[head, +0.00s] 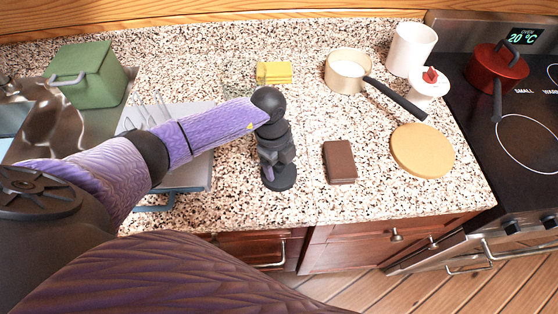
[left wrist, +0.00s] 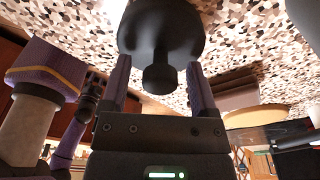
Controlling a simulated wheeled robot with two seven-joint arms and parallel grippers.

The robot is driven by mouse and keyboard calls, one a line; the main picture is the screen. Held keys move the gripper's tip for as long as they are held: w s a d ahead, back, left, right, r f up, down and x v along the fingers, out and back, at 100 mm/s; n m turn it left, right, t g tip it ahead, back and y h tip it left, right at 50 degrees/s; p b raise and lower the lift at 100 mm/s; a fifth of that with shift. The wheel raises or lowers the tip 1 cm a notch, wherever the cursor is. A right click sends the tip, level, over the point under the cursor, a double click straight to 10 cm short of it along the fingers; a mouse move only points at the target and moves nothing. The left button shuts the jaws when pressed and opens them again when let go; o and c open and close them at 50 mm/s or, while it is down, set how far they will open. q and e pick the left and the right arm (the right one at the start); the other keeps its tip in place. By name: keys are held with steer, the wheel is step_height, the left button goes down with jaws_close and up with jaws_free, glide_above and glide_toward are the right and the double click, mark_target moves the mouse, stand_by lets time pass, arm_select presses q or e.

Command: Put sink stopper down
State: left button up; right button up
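The sink stopper (head: 280,184) is a black round disc with a knob. In the head view it is at the front middle of the speckled counter, under my left gripper (head: 276,160). It appears to rest flat on the counter. In the left wrist view the stopper (left wrist: 160,30) fills the top middle, its knob toward me. My left gripper's fingers (left wrist: 159,65) stand on either side of the knob, with a visible gap on each side. The gripper hides part of the stopper in the head view.
A brown block (head: 340,162) and a round tan board (head: 422,151) lie to the right. A dish rack (head: 195,175) is on the left, beside a green box (head: 88,72). A yellow sponge (head: 274,72), a saucepan (head: 349,70) and the stove (head: 520,140) are farther off.

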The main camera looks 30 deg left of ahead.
arm_select(q)
steer(key=shift+r, duration=0.15)
step_height(320, 180, up, 12)
steer(key=a+p, duration=0.1)
steer(key=p, duration=0.1)
steer(key=shift+w+a, duration=0.2)
steer(key=shift+a, duration=0.2)
steer(key=shift+d, duration=0.1)
